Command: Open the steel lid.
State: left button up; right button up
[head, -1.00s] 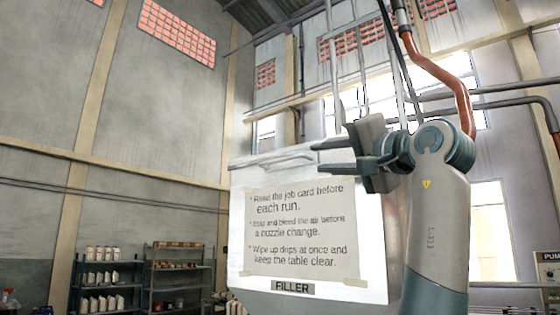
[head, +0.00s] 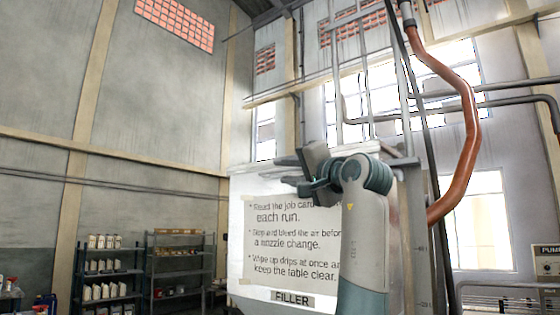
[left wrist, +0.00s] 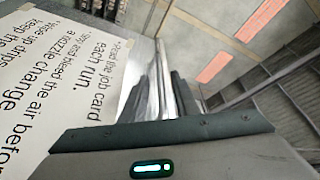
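The steel lid (head: 240,168) lies flat along the top of the white filler tank (head: 236,240) and looks shut. Its bright front edge or bar (left wrist: 154,75) shows in the left wrist view. My left gripper (head: 283,168) is at the tank's top edge, with its fingers pointing left. In the left wrist view its two dark fingers (left wrist: 160,98) stand apart, one on each side of the bright metal. I cannot tell whether they touch it. The gripper and forearm hide the right part of the lid. My right gripper is not in view.
A job card (head: 290,225) is taped to the tank front above a FILLER plate (head: 292,299). A copper-coloured pipe (head: 465,130) and grey upright pipes run at the right. Shelves with bottles (head: 105,265) stand far back left. The air left of the tank is clear.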

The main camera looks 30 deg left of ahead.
aim_at(283, 171)
pick_arm(q)
jog(key=shift+p+x, duration=0.55)
jog(key=shift+x, duration=1)
jog(key=shift+f, duration=0.1)
grip_shut()
